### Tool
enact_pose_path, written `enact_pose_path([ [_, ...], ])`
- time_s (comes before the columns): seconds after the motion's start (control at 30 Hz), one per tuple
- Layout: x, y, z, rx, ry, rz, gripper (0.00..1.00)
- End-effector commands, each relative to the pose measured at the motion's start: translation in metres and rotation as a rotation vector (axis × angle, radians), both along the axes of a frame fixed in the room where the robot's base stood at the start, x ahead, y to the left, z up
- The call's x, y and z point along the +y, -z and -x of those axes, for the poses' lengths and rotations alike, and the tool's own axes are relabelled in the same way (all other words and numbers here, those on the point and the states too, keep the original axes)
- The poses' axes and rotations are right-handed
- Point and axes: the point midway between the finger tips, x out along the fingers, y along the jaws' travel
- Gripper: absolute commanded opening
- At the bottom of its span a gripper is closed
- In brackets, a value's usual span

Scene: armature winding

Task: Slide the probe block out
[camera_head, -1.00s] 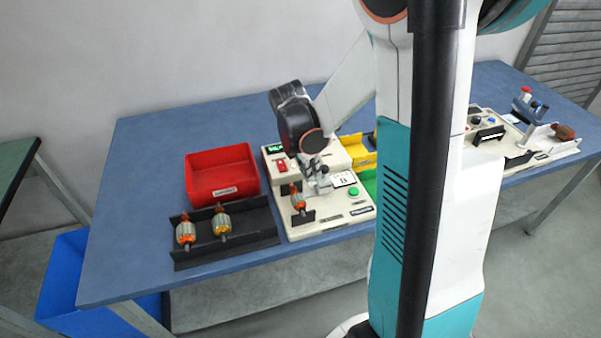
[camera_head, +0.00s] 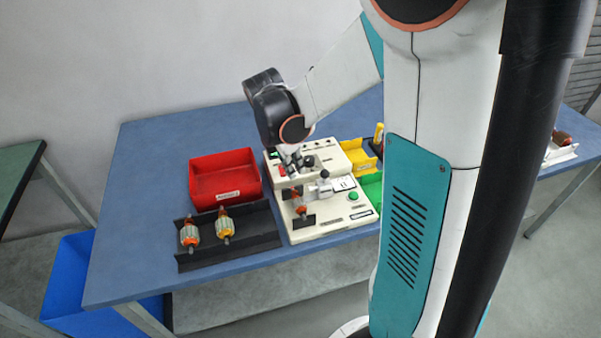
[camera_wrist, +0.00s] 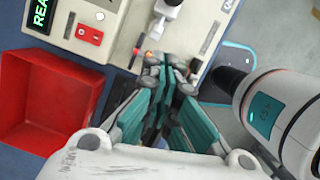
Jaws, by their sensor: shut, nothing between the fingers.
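The tester (camera_head: 335,222) is a cream box with a low front deck. The probe block, a small grey-white piece with a dark round knob (camera_head: 323,186), stands on this deck beside an armature (camera_head: 298,203) with orange windings. In the wrist view the probe block (camera_wrist: 170,12) shows at the top edge, partly cut off. My gripper (camera_head: 296,163) is above the tester, left of and above the probe block, apart from it as far as I can tell. In the wrist view my gripper (camera_wrist: 168,62) has its fingers together and empty. The fingers partly hide the armature.
A red bin (camera_head: 224,180) stands left of the tester. A black tray (camera_head: 262,232) in front of it holds two armatures (camera_head: 208,229). Yellow (camera_head: 356,158) and green (camera_head: 371,186) bins stand right of the tester. The table's left side is clear.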

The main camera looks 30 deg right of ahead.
Motion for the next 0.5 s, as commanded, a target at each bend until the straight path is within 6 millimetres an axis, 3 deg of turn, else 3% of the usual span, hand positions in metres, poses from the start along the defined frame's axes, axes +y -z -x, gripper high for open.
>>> enact_pose_path([
  [0.03,0.003,-0.011,0.0,0.0,-0.001,0.0,0.0],
  [0.2,0.007,-0.027,0.0,0.0,-0.001,0.0,0.0],
  [0.5,0.008,-0.031,-0.001,0.0,0.0,0.0,0.0],
])
